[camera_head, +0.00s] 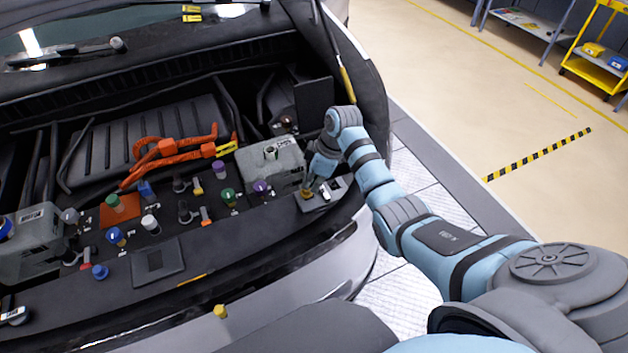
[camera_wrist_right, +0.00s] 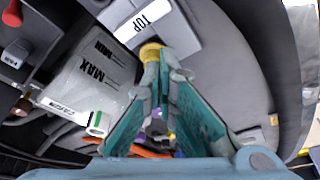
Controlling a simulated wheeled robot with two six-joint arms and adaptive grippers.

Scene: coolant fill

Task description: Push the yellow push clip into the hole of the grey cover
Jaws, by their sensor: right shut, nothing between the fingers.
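The grey cover (camera_head: 336,188), with a white "TOP" label, lies at the right front corner of the engine bay. It also shows at the top of the right wrist view (camera_wrist_right: 187,22). A yellow push clip (camera_head: 306,193) is at the cover's left edge; its head (camera_wrist_right: 151,51) shows just past my fingertips. My right gripper (camera_head: 312,183) is shut and empty, its tips close to or touching the clip head. The clip's lower part and the hole are hidden, so I cannot tell how deep it sits. My left gripper is out of view.
A grey reservoir (camera_head: 270,166) stands close left of the gripper, marked MAX in the right wrist view (camera_wrist_right: 92,78). Several coloured caps and orange hoses (camera_head: 170,150) fill the bay. Another yellow piece (camera_head: 220,311) is on the front bumper.

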